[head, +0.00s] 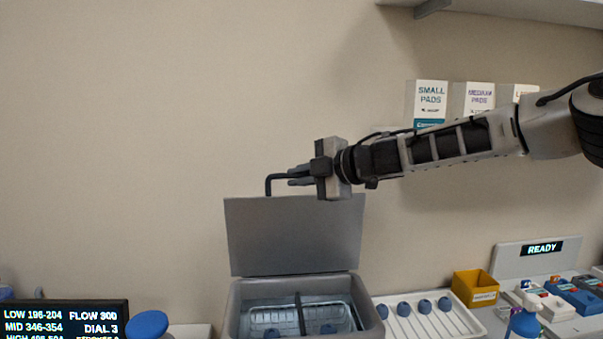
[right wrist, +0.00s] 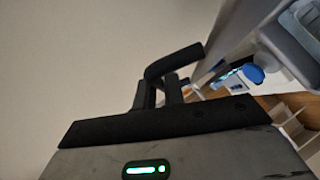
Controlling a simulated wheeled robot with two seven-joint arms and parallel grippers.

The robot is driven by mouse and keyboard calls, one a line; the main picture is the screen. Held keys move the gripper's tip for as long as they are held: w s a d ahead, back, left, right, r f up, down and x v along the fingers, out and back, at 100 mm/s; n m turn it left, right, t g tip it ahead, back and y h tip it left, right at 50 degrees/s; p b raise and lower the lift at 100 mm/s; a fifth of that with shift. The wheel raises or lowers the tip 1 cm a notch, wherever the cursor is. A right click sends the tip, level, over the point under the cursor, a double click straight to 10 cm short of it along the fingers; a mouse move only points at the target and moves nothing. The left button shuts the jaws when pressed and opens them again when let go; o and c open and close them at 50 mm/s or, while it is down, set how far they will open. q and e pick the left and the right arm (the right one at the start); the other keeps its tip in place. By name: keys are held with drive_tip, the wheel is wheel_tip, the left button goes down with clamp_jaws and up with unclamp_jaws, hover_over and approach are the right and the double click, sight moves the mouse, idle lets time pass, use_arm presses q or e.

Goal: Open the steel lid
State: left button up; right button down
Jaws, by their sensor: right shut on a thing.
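The grey steel lid (head: 295,237) stands raised, nearly upright, at the back of the grey box (head: 234,300) in the head view. The box is open, and its inside shows a wire basket with a divider and blue items. A dark bent handle (head: 269,183) is at the lid's upper edge. My right gripper (head: 299,177) is shut on this handle, coming from the right above the lid. In the right wrist view the fingers (right wrist: 162,92) meet the dark handle (right wrist: 178,59). My left gripper is not in view.
A white tray (head: 393,328) with several blue round items lies right of the box. A yellow bin (head: 474,286), a spray bottle (head: 523,321) and a READY display (head: 543,248) are farther right. A text display (head: 65,318) and blue knob (head: 148,324) are left. The wall above left is clear.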

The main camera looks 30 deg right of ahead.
drive_tip(key=shift+w+d+f, duration=0.15)
drive_tip(key=shift+f, duration=0.1)
idle(0.3)
drive_tip(key=c, duration=1.8)
unclamp_jaws()
drive_tip(key=shift+o, duration=0.2)
drive_tip(key=shift+r, duration=0.1)
drive_tip(key=shift+r, duration=0.2)
drive_tip(key=v, duration=1.5)
drive_tip(key=shift+s+d, duration=0.15)
drive_tip(key=shift+s, duration=0.2)
